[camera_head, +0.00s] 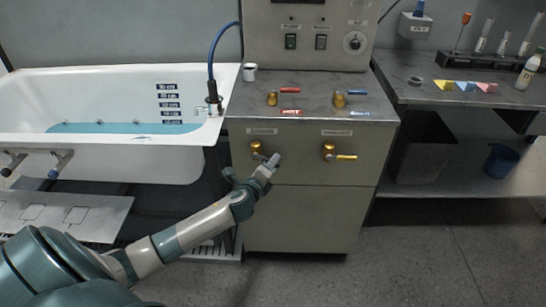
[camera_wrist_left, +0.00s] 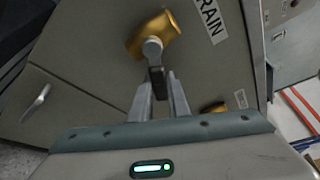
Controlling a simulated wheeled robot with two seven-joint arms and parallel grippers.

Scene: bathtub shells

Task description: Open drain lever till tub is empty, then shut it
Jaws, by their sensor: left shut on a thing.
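The white bathtub (camera_head: 40,95) is at the left, with blue water (camera_head: 120,128) lying in it below a column of depth labels (camera_head: 168,104). The brass drain valve (camera_head: 256,146) is on the grey cabinet front, at the left; it also shows in the left wrist view (camera_wrist_left: 148,32) beside a label ending in "RAIN". My left gripper (camera_head: 269,168) is shut on the dark drain lever (camera_wrist_left: 156,76), which points down and right from the valve in the head view. The gripper hides much of the lever there. My right gripper is not in view.
A second brass valve with a yellow lever (camera_head: 345,156) is on the cabinet front to the right. Red (camera_head: 290,90) and blue (camera_head: 357,92) tap levers are on the cabinet top. A bench (camera_head: 420,95) with small items stands at the right. The floor in front is clear.

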